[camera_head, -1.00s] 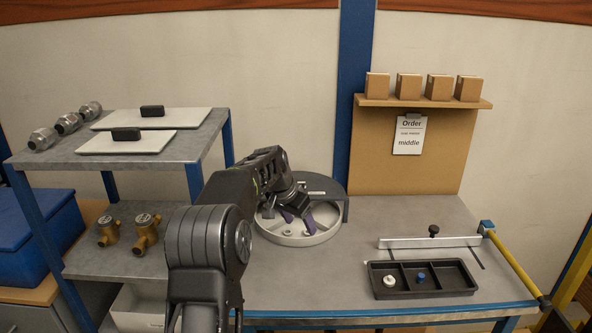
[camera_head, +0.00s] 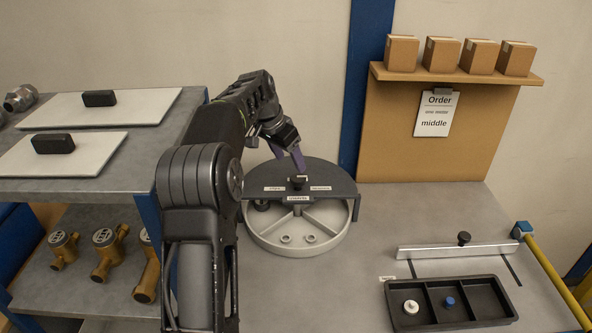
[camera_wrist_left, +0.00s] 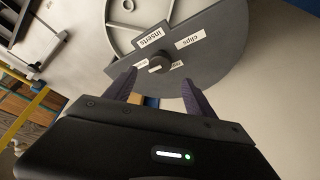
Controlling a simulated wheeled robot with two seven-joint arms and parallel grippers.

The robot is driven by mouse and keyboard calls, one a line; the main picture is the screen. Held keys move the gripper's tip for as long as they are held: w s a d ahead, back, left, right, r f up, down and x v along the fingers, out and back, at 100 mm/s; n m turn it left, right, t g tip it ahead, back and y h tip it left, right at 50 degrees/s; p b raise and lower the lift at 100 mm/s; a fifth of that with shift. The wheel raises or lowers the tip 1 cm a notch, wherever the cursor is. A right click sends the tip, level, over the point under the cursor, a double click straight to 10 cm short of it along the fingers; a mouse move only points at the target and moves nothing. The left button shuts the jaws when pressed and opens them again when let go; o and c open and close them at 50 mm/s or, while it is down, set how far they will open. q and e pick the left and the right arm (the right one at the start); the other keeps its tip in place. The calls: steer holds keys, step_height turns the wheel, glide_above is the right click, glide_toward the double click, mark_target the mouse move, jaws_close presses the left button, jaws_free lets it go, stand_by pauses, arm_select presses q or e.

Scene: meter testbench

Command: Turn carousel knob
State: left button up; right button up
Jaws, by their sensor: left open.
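The carousel (camera_head: 345,240) is a round light-grey tray with spoked compartments, under a dark half cover (camera_head: 330,173) with white labels. Its dark knob (camera_head: 298,181) stands at the middle of the cover's front part. The wrist view shows the knob (camera_wrist_left: 159,62) from above, between labels reading "inserts" and "clips". My left gripper (camera_head: 290,158) is open above the cover, just behind the knob in the head view. In the wrist view its two purple-grey fingers (camera_wrist_left: 158,82) point toward the knob, one to each side, and hold nothing. My right gripper is out of view.
A black three-compartment tray (camera_head: 452,318) holds a white and a blue piece. A metal bar (camera_head: 455,250) lies behind it. A shelf (camera_head: 110,170) with white plates and brass meters stands left. An order sheet (camera_head: 436,112) reads "middle". Bench is clear between carousel and tray.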

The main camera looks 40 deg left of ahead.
mark_target(298, 177)
arm_select(q)
steer(key=p+x, duration=0.2)
steer(key=x, duration=0.5)
steer(key=shift+w+f, duration=0.2)
steer(key=shift+f, duration=0.15)
steer(key=shift+c, duration=0.4)
steer(key=c, duration=1.3)
steer(key=shift+o, duration=0.2)
